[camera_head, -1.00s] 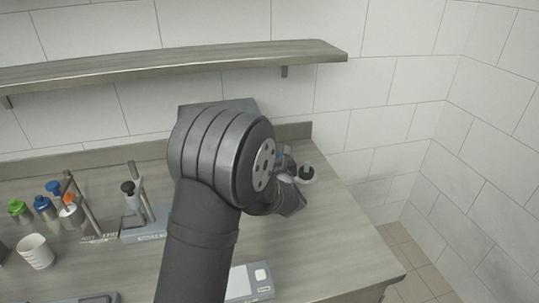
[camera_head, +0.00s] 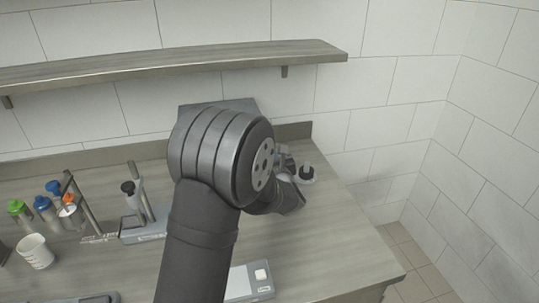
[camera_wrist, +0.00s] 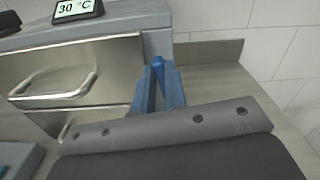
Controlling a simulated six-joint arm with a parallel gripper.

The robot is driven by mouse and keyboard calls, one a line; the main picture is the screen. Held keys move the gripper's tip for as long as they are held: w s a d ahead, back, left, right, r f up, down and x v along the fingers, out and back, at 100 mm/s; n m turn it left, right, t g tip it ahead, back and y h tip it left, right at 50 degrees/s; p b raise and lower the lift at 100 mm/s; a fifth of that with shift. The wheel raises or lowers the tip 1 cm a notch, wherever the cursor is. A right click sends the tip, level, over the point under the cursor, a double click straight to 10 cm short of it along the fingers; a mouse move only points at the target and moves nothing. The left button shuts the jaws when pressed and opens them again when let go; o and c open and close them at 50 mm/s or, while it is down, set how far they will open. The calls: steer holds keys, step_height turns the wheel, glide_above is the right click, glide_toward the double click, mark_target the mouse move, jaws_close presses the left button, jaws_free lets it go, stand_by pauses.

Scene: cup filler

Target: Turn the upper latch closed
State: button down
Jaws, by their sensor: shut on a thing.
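In the wrist view, a grey box with two brushed-metal fronts (camera_wrist: 90,62) fills the left side. The upper front has a bar handle (camera_wrist: 62,93). A blue latch (camera_wrist: 157,63) sits at the right edge of the upper front. My gripper (camera_wrist: 158,82) has its blue fingers on either side of the latch and is shut on it. The fingers cover the latch's lower part, so its exact angle is hard to tell. In the head view my arm hides most of the box and the latch; only a grey top edge (camera_head: 215,104) shows.
A temperature display (camera_wrist: 78,9) reading 30 °C is on top of the box. A black-knobbed item (camera_head: 306,173) stands right of my wrist. A white cup (camera_head: 36,251), several capped bottles (camera_head: 45,207) and a stand (camera_head: 140,205) are at left. The counter's front right is clear.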

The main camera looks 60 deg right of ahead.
steer(key=shift+w+a+f+n, duration=0.15)
steer(key=shift+f+n, duration=0.1)
steer(key=shift+n, duration=2.4)
steer(key=shift+w+a+f+n, duration=0.1)
steer(key=shift+a+f+n, duration=0.1)
steer(key=shift+n, duration=2.5)
steer(key=shift+w+a+f+n, duration=0.15)
steer(key=shift+f+n, duration=0.1)
steer(key=shift+n, duration=2.4)
steer(key=c, duration=1.5)
jaws_free()
steer(key=shift+o, duration=0.2)
steer(key=v, duration=1.7)
